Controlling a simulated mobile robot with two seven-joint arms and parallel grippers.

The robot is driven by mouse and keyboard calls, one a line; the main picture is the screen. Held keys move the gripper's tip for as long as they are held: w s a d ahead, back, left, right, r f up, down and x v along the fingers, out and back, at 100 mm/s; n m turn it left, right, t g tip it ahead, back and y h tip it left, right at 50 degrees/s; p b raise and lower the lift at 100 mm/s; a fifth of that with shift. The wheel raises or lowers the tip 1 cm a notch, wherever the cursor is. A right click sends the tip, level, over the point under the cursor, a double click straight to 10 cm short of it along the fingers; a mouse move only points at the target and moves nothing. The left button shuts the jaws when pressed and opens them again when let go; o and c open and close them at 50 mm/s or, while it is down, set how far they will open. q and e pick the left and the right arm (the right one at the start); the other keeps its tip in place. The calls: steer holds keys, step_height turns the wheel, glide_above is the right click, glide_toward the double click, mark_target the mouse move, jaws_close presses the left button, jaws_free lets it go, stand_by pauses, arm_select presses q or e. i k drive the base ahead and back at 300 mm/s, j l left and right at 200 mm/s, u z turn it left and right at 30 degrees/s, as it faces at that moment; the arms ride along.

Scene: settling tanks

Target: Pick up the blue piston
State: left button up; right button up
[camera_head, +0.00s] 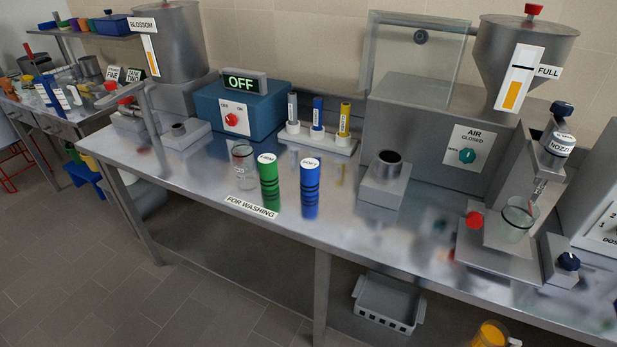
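Two blue upright things stand on the steel bench (225,178). One is a slim blue piece (318,115) with a white label, in the middle of a white rack (330,143) between a grey piece (292,107) and a yellow piece (344,120). The other is a thicker blue cylinder (310,190) with dark bands and a white top label, at the bench's front. I cannot tell for sure which is the piston. Neither of my grippers is in view.
A green cylinder (269,183) and a clear glass (243,160) stand left of the blue cylinder. A blue box (262,112) with an OFF display is behind. A steel cup holder (384,182) stands to the right. The FOR WASHING label (251,207) marks the front edge.

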mark_target(310, 168)
steer(key=j+z, duration=0.1)
steer(key=z, duration=0.85)
steer(key=j+z, duration=0.9)
steer(key=k+j+z, duration=0.1)
steer(key=j, duration=0.3)
steer(key=k+j+z, duration=0.1)
steer(key=j, duration=0.3)
steer(key=k+j+z, duration=0.1)
steer(key=j, duration=0.3)
steer(key=k, duration=0.05)
